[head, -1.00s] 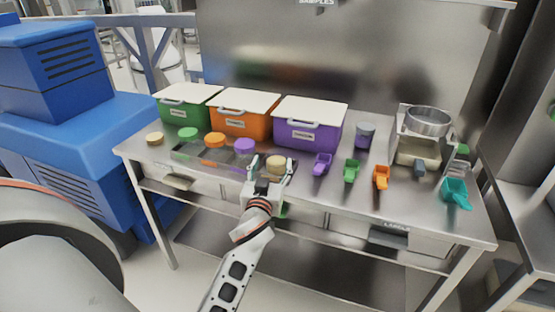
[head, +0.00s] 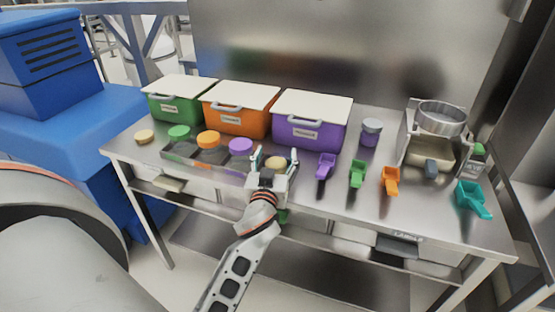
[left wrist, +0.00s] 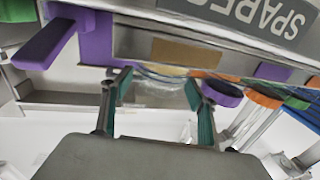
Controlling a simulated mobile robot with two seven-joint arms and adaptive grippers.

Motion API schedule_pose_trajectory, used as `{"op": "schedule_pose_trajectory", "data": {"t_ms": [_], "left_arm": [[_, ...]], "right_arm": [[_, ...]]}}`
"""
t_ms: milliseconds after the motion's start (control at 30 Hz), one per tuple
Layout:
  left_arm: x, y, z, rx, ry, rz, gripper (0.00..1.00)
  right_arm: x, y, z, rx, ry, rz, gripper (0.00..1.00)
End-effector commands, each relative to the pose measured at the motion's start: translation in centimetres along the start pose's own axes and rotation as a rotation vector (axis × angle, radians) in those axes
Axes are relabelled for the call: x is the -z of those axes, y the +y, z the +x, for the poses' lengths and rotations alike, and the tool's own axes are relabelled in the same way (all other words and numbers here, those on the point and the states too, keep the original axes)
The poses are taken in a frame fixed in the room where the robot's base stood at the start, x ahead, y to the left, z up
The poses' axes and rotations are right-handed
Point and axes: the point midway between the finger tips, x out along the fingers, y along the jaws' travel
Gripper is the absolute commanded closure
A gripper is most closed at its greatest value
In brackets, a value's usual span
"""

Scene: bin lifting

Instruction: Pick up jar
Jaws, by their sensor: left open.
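A clear jar with a beige lid (head: 275,163) stands at the front edge of the steel table, right of the purple-lidded jar. My left gripper (head: 274,158) is open, with one finger on each side of the beige-lidded jar. In the left wrist view, which is upside down, this jar (left wrist: 160,90) shows between the two green-padded fingers, with visible gaps. Its lower part is hidden by my gripper in the head view. My right gripper is in neither view.
Jars with green (head: 179,132), orange (head: 208,139) and purple (head: 240,146) lids stand to the left. Green, orange and purple bins (head: 322,104) stand behind. Purple, green, orange and teal scoops (head: 470,197) lie to the right. Another jar (head: 371,132) stands behind the scoops.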

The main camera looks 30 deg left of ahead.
Motion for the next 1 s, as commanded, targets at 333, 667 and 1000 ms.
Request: {"op": "schedule_pose_trajectory", "data": {"t_ms": [333,667,1000], "left_arm": [[0.0,0.0,-0.2,0.002,0.000,0.000,0.41],[0.1,0.1,-0.2,0.002,0.001,-0.001,0.92],[1.0,0.0,-0.2,0.002,0.002,-0.002,0.92]], "right_arm": [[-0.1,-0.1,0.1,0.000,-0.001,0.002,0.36],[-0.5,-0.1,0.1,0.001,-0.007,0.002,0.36],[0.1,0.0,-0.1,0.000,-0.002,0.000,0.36]]}}
